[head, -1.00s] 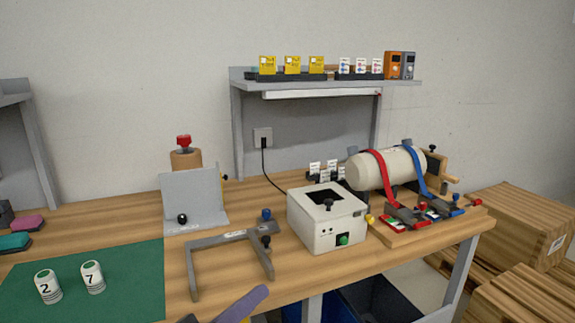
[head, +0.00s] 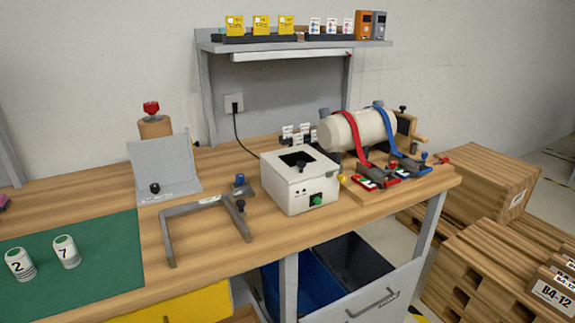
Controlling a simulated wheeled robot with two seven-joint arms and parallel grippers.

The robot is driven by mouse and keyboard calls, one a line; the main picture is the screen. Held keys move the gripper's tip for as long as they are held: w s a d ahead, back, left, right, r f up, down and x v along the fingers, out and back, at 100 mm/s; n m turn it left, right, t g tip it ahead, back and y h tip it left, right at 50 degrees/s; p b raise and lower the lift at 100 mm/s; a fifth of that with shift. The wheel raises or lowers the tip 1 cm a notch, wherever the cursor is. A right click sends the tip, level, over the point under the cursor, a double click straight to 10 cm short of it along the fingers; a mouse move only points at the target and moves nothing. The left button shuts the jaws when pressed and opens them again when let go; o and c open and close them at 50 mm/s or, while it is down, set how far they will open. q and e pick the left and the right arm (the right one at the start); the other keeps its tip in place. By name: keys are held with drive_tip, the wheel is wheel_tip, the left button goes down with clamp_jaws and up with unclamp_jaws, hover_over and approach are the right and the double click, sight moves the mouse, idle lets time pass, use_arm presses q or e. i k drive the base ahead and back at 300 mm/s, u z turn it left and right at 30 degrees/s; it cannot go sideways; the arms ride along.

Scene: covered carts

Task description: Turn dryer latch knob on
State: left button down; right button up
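A white box-shaped unit (head: 283,190), which looks like the dryer, stands on the wooden workbench. Its top has a dark square opening with a black knob (head: 300,165) at its front edge. A black cord runs from the unit's back to a wall socket (head: 233,102). Neither of my grippers shows in the head view.
A grey U-shaped frame (head: 165,240) lies left of the unit. A cream cylinder (head: 352,132) with red and blue straps stands on its right. Two numbered canisters stand on a green mat (head: 110,255). A shelf (head: 300,45) overhangs the back. Wooden crates (head: 485,195) stand at right.

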sight(340, 178)
drive_tip(key=u, duration=0.55)
drive_tip(key=k, duration=1.3)
drive_tip(key=z, duration=0.4)
drive_tip(key=i, duration=1.7)
drive_tip(key=u, duration=0.45)
